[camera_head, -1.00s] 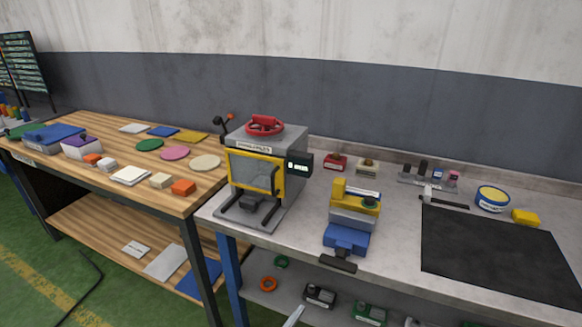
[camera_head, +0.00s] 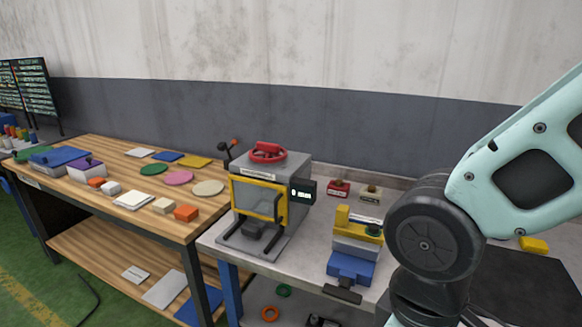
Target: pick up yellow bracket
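A yellow L-shaped piece, which looks like the yellow bracket (camera_head: 343,216), sits at the top of a blue and grey vise (camera_head: 350,265) on the grey workbench. Its upright part stands at the left, and a dark green round part lies at its right end. I cannot tell if the vise jaws grip it. My arm crosses the right side of the view, just right of the vise. My gripper is out of view.
A grey press with a red handwheel (camera_head: 266,153) and yellow-framed window stands left of the vise. A red-based stamp (camera_head: 339,189) and a beige-based one (camera_head: 370,194) stand behind. A yellow block (camera_head: 533,244) and black mat (camera_head: 520,285) are partly behind my arm. A wooden table (camera_head: 120,205) holds coloured pieces.

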